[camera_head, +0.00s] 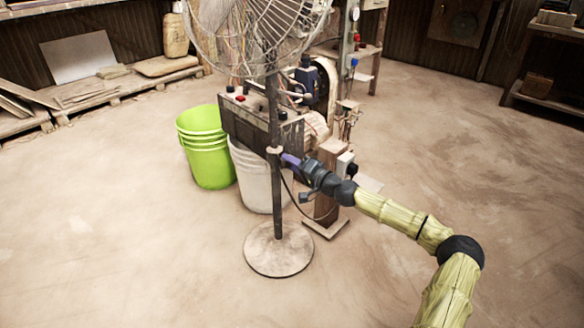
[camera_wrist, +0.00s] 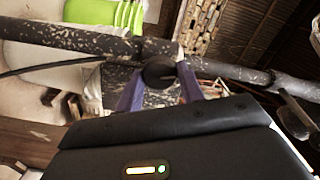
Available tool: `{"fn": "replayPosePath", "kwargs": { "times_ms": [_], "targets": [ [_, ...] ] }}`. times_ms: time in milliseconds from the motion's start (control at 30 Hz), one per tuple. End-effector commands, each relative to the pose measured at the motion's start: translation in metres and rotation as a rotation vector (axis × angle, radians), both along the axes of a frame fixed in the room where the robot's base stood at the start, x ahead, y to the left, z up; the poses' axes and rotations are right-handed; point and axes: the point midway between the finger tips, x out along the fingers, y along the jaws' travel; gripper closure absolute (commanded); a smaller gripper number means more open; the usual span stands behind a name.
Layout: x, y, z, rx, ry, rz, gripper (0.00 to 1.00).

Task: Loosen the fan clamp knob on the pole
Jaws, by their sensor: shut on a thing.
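The fan's pole (camera_head: 274,195) stands upright on a round base, with the clamp (camera_head: 274,150) as a light collar partway up. My gripper (camera_head: 289,160) reaches the clamp from the right, its purple fingers close against the pole. In the wrist view the pole (camera_wrist: 60,38) runs across the picture. The dark round clamp knob (camera_wrist: 159,74) lies between the two purple fingers of my gripper (camera_wrist: 160,86), which are shut on it. In the head view the knob is hidden by the fingers.
A dark control box (camera_head: 262,125) and machine stand just behind the pole. A green bucket (camera_head: 207,150) and a white bucket (camera_head: 250,180) stand behind and left. A wooden post (camera_head: 327,180) stands near my wrist. The floor in front and at right is clear.

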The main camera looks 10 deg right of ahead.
Motion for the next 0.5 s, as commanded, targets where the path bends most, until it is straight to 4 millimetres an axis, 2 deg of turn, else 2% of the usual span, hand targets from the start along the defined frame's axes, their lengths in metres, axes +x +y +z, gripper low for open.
{"fn": "replayPosePath", "kwargs": {
  "times_ms": [200, 500],
  "targets": [
    [-0.0004, -0.0005, -0.0039, -0.123, -0.086, 0.000, 0.85],
    [-0.0002, 0.0004, -0.0025, -0.202, -0.143, 0.000, 0.85]
  ]
}}
